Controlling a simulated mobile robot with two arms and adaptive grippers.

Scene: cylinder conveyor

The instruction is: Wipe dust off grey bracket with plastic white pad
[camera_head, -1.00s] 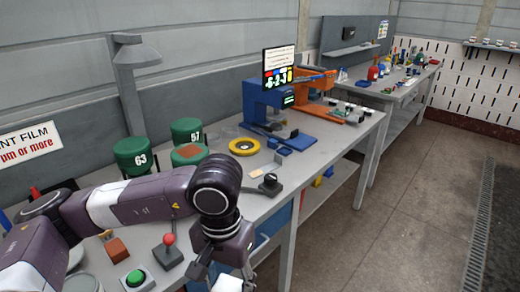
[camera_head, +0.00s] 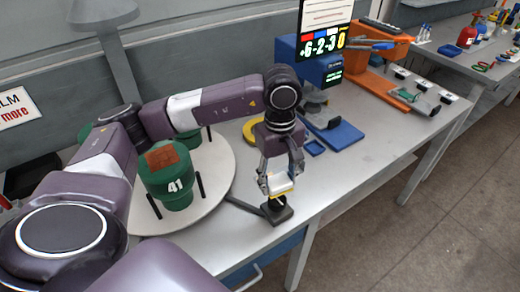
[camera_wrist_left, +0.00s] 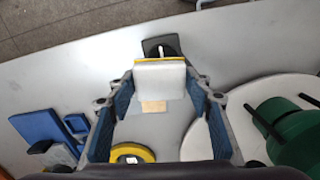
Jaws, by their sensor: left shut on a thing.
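My left gripper (camera_head: 277,186) is shut on the white pad (camera_head: 280,182), which has a yellow strip along one edge. The pad also shows between the fingers of the left gripper (camera_wrist_left: 160,84) in the left wrist view. In the head view the pad is just above a small dark stand (camera_head: 278,211) near the bench's front edge; I cannot tell whether they touch. A grey piece (camera_head: 314,101) sits at the blue press, perhaps the grey bracket; I cannot tell for sure. No dust can be made out. My right gripper is not in view.
Green canister 41 (camera_head: 168,182) stands on a round pale turntable (camera_head: 222,180) to the left. A yellow ring (camera_wrist_left: 132,153) and a tan piece (camera_wrist_left: 153,107) lie on the bench. The blue press (camera_head: 322,70) and orange press (camera_head: 385,52) stand at right. Bench surface right of the stand is clear.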

